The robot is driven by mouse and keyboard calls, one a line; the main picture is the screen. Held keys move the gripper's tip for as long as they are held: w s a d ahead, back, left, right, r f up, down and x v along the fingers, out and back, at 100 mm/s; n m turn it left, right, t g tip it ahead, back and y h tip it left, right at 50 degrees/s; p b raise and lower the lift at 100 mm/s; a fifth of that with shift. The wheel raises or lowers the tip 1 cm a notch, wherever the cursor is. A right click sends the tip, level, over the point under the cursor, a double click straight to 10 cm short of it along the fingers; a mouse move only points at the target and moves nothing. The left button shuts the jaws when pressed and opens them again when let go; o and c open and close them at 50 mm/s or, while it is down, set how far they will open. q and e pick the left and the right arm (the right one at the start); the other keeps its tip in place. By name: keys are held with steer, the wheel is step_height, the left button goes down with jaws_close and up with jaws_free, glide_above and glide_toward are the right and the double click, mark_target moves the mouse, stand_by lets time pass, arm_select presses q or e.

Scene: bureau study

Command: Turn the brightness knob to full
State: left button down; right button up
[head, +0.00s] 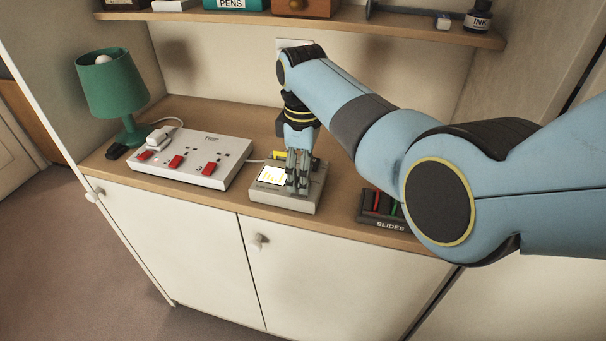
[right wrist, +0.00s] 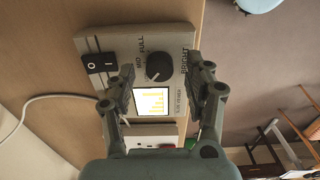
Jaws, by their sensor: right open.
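The viewer box (head: 284,203) is a grey unit on the wooden counter, with a lit screen (head: 271,174). In the right wrist view its black round brightness knob (right wrist: 160,66) stands beside the words MID and FULL, above the lit screen (right wrist: 153,103). A pale mark shows at the knob's lower left, on the side toward the screen. My right gripper (head: 299,183) points down over the box. In the wrist view its open fingers (right wrist: 163,70) are on either side of the knob, apparently apart from it. The knob is hidden in the head view. My left gripper is not in view.
A black rocker switch (right wrist: 101,63) is on the same panel. A white power strip (head: 192,161) with red switches and a green lamp (head: 112,90) stand to the left. A black slides box (head: 380,210) is at right. A shelf (head: 330,26) runs above the counter.

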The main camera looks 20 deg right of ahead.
steer(key=shift+f, duration=0.5)
steer(key=shift+c, duration=0.3)
jaws_close()
